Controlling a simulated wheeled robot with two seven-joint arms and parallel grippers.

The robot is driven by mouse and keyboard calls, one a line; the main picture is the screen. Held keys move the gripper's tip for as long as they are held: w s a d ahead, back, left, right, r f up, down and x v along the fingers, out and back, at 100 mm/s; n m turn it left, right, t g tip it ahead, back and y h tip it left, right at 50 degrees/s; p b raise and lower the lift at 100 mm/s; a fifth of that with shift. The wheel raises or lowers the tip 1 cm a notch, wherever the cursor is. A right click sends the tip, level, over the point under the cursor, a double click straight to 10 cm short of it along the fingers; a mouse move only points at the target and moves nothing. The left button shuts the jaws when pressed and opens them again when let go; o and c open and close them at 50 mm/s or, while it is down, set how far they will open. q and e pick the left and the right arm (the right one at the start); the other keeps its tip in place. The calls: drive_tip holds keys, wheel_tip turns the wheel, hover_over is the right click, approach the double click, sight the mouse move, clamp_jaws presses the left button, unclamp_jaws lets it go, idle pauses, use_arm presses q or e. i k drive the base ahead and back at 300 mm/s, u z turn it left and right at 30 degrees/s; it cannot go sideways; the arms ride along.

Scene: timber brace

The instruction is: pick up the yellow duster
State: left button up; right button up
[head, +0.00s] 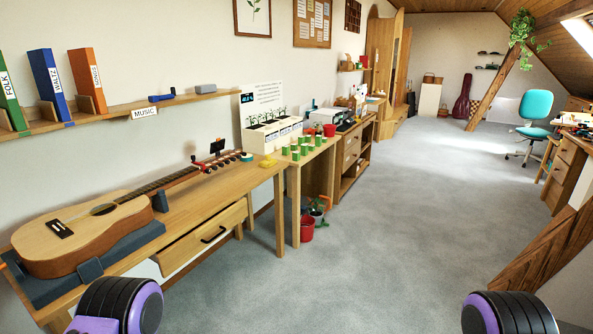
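A small yellow item, which looks like the yellow duster (268,162), lies at the far right end of the wooden workbench (232,183). It is too small in the picture for its folds or shape to be clear. It lies just right of a small round teal and white item (247,157). Nothing covers it. Only purple and black parts of my arms show at the bottom left and bottom right corners. Neither of my grippers is in view, and both arm parts are well apart from the duster.
A guitar (80,232) lies on a dark padded cradle on the bench. A drawer (205,238) below it stands partly open. A side table with several green and white pots (295,155) adjoins the bench. A timber brace (545,250) slants at right. The grey carpet (370,260) is clear.

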sight(268, 162)
drive_tip(key=i, duration=2.35)
drive_tip(key=z, duration=0.1)
